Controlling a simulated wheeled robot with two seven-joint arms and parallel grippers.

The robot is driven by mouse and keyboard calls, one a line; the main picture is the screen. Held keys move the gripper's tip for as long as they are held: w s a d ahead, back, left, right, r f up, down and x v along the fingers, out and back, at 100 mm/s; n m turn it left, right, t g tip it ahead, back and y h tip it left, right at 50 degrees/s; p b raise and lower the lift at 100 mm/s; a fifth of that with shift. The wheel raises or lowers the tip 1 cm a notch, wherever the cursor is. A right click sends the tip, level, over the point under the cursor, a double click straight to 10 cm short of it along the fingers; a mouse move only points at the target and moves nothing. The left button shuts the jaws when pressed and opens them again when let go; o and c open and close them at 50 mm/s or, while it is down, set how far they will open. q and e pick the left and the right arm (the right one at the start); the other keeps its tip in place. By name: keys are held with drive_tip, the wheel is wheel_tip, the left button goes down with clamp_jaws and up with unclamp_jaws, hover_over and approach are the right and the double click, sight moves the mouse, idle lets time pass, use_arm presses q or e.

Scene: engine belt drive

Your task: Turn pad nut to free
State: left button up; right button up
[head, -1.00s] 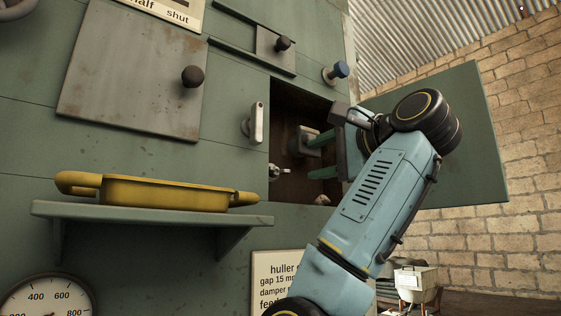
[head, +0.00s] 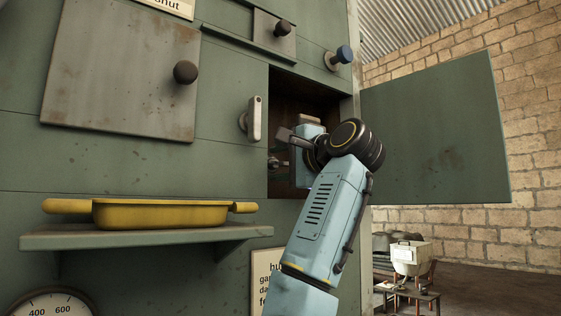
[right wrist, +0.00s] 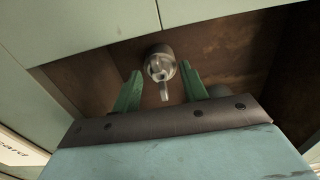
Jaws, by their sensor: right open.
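The metal pad nut (right wrist: 160,62) shows in the right wrist view as a round, pale knob with a small lever-like tab hanging down, on the brown inner wall of an open recess. My right gripper (right wrist: 161,72) is open, with one green finger on each side of the nut in that view. I see gaps between the fingers and the nut; whether the tips reach as deep as the nut I cannot tell. In the head view the nut (head: 276,162) is small at the recess's left side, and my right wrist hides much of the gripper. My left gripper is not in view.
The recess (head: 290,88) has a green door (head: 435,130) swung open to the right. A pale handle (head: 254,118) sticks out left of the opening. A yellow tray (head: 160,215) stands on a shelf (head: 140,238) at lower left. A blue knob (head: 344,54) is above.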

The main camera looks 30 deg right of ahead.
drive_tip(key=shift+c, duration=0.4)
clamp_jaws()
drive_tip(key=shift+n, duration=0.4)
drive_tip(key=n+b, duration=0.1)
drive_tip(key=n, duration=0.1)
drive_tip(key=shift+d+f+n+b, duration=0.1)
drive_tip(key=shift+f+n+b, duration=0.05)
drive_tip(key=shift+n+b, duration=0.25)
drive_tip(key=n+b, duration=0.1)
drive_tip(key=n, duration=0.2)
drive_tip(key=shift+n, duration=0.3)
drive_tip(key=n+b, duration=0.1)
drive_tip(key=n, duration=0.9)
drive_tip(key=shift+n, duration=0.4)
